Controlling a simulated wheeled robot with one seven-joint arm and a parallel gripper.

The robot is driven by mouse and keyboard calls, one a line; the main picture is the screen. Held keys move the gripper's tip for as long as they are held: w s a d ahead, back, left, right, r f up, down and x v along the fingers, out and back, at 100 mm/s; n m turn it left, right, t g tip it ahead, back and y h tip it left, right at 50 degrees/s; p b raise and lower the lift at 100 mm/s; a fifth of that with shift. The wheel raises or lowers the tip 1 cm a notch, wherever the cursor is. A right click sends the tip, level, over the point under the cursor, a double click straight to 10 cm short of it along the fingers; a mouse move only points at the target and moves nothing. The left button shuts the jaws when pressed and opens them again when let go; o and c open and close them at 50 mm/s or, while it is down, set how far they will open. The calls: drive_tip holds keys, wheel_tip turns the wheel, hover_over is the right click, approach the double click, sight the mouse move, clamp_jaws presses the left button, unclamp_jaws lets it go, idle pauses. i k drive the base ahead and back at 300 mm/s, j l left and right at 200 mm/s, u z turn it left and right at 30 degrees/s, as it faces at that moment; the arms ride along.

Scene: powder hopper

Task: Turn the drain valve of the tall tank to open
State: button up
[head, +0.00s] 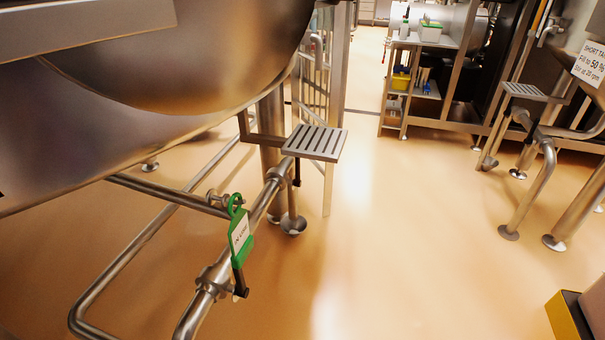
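A large steel tank (130,150) with a rounded underside fills the upper left; no label naming it shows. Steel pipes run below it. A valve (212,281) sits on the sloping pipe at the lower middle, with a dark lever (239,280) beside it on the right. A green tag (240,232) with a white label, seemingly reading "IN USE", hangs just above and partly covers the lever. I cannot tell whether the valve is open or shut. My gripper is not in view.
A slatted step (315,142) juts out above the pipe. At the upper right, a sign (589,63) starting "SHORT TA" hangs by another tank's pipes and legs. A shelf rack (414,42) stands behind. A yellow-and-black box edge (566,316) is at lower right. The middle floor is clear.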

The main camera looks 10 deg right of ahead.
sight(297, 183)
drive_tip(key=i+l+u, duration=0.1)
drive_tip(key=i+l, duration=0.15)
drive_tip(key=i, duration=0.25)
drive_tip(key=i+l+u, duration=0.1)
drive_tip(key=i+l, duration=0.2)
drive_tip(key=i, duration=0.2)
